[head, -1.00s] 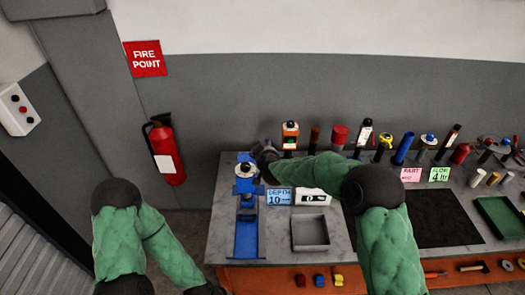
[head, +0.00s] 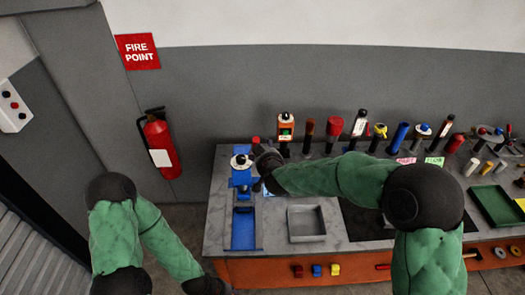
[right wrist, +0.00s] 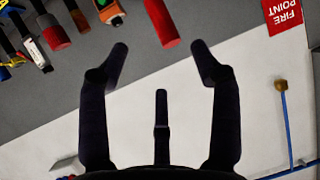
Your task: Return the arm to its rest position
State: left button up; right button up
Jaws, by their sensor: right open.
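My right arm (head: 340,178) reaches leftward across the bench, its green sleeve bent at a dark elbow. My right gripper (right wrist: 160,58) is open in the right wrist view, with nothing between its fingers. In the head view its dark end (head: 266,166) is beside the blue positioner (head: 242,178), which has a white round top; I cannot tell whether they touch. My left arm (head: 165,240) hangs at the lower left, away from the bench; its gripper is out of view.
A grey tray (head: 307,224), a blue slide (head: 244,230) and a green tray (head: 497,207) lie on the bench. Several upright tools, including a red-topped one (head: 333,127), line its back. A fire extinguisher (head: 161,146) hangs at left.

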dwell(0.3)
jog(key=s+d+f+m+g, duration=0.1)
jog(key=s+d+f+g, duration=0.3)
jog(key=f, duration=0.8)
jog(key=s+d+f+m+g, duration=0.1)
jog(key=s+d+f, duration=0.3)
jog(key=s+f, duration=0.55)
jog(key=s+d+f+m+g+y, duration=0.15)
jog(key=s+f+g, duration=0.25)
jog(key=s+f, duration=0.6)
jog(key=s+f+m+g+y, duration=0.1)
jog(key=s+f+m+g, duration=0.4)
jog(key=s, duration=0.9)
notch_tip(320, 180, down, 23)
jog(key=w+a+n+t+b, duration=0.1)
jog(key=w+a+n+b, duration=0.1)
jog(key=b, duration=2.1)
jog(key=shift+n+t, duration=0.4)
jog(key=shift+n, duration=0.35)
jog(key=shift+r+h, duration=0.15)
jog(key=shift+h, duration=0.1)
